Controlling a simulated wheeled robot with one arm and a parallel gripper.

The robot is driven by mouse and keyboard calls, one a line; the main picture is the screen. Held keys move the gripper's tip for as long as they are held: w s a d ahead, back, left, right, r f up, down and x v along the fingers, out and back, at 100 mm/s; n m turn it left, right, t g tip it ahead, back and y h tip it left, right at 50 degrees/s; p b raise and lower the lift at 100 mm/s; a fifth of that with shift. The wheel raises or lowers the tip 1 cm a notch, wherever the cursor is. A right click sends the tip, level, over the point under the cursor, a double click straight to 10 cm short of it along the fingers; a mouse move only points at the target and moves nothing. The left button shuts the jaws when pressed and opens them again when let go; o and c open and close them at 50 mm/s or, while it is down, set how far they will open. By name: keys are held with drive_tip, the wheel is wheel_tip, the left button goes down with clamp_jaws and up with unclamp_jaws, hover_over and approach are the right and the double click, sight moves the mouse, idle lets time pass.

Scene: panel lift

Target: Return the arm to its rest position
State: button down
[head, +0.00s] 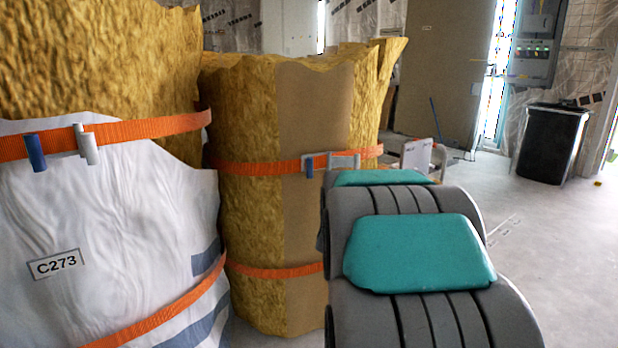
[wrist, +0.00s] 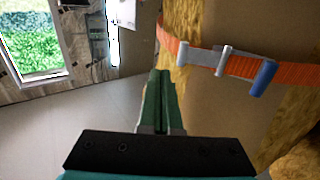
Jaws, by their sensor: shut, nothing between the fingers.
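My arm (head: 420,255), grey with teal pads, extends forward from the bottom right of the head view. Its far end hides my gripper there. In the wrist view my gripper (wrist: 160,76) shows two green fingers pressed together with nothing between them. They point toward the floor and far wall, just left of a strapped insulation bale. The fingers look close to the bale, but I cannot tell the gap.
A yellow insulation bale (head: 243,115) with orange straps and buckles stands left of my arm. A white-wrapped bale (head: 90,235) labelled C273 is nearer left. A black bin (head: 548,145) stands far right. The floor (head: 560,255) right of my arm is clear.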

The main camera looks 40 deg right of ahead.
drive_tip(key=w+a+f+n+y+p, duration=0.1)
drive_tip(key=w+a+f+n+y, duration=0.2)
drive_tip(key=a, duration=0.5)
drive_tip(key=a+f+n+y+p, duration=0.1)
drive_tip(key=a+f+y+p, duration=0.2)
drive_tip(key=a, duration=0.5)
drive_tip(key=s+a+f+n+g+y+p, duration=0.1)
drive_tip(key=s+a+f+g+y, duration=0.15)
drive_tip(key=a, duration=0.45)
drive_tip(key=s+a+f+n+g+y, duration=0.1)
drive_tip(key=s+a+f+n+y, duration=0.2)
drive_tip(key=a, duration=0.4)
drive_tip(key=s+a+f+g+y+p, duration=0.25)
drive_tip(key=s+a+g, duration=0.25)
drive_tip(key=s+a, duration=0.6)
drive_tip(key=s+n+g+p, duration=0.1)
drive_tip(key=s+g, duration=0.3)
drive_tip(key=s, duration=1.4)
drive_tip(key=shift+s+a+r+n+g, duration=0.2)
drive_tip(key=shift+a+r+n+g, duration=0.2)
drive_tip(key=shift+n, duration=0.2)
